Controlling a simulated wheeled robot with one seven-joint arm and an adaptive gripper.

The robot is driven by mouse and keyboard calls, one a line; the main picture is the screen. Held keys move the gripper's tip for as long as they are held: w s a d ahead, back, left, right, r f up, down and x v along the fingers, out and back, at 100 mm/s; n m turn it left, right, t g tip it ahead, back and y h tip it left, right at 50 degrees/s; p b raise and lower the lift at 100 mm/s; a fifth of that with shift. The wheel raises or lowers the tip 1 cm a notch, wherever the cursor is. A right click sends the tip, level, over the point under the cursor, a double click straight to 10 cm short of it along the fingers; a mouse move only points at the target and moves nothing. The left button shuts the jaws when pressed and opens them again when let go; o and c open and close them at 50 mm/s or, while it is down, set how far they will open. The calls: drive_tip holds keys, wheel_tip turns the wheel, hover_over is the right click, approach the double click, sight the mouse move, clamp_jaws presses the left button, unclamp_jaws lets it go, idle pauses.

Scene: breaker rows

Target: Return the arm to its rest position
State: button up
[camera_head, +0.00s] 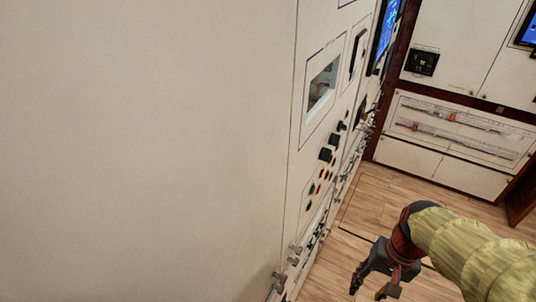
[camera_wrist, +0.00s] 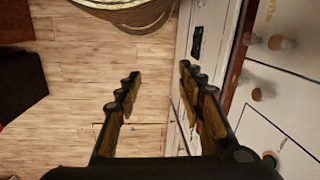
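My gripper (camera_head: 370,283) hangs at the lower right of the head view, at the end of my yellow-sleeved arm, over the wooden floor. It is apart from the cabinet panel (camera_head: 325,135) on its left. In the wrist view my gripper (camera_wrist: 158,84) shows two dark fingers spread well apart, with only floor and a strip of panel between and behind them. It is open and holds nothing. The right finger overlaps the panel front in the wrist view; I cannot tell the exact gap.
A large plain cabinet wall (camera_head: 140,150) fills the left. The panel carries several knobs and switches (camera_head: 327,154) and a blue screen (camera_head: 387,30). Breaker rows (camera_head: 450,117) show on the far cabinet. The wooden floor (camera_head: 385,195) between is clear. A round object (camera_wrist: 130,14) shows at the wrist view's top.

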drive_tip(key=w+a+r+n+t+h+b, duration=0.1)
drive_tip(key=w+a+r+n+t+b, duration=0.1)
drive_tip(key=a+r+n+t, duration=0.3)
drive_tip(key=a+r+b, duration=0.1)
drive_tip(key=a+r, duration=0.2)
drive_tip(key=r, duration=0.3)
drive_tip(key=shift+a+n+t+b, duration=0.2)
drive_tip(key=shift+n+t+b, duration=0.1)
drive_tip(key=shift+n+t, duration=0.1)
drive_tip(key=shift+o, duration=0.2)
drive_tip(key=shift+w+r, duration=0.1)
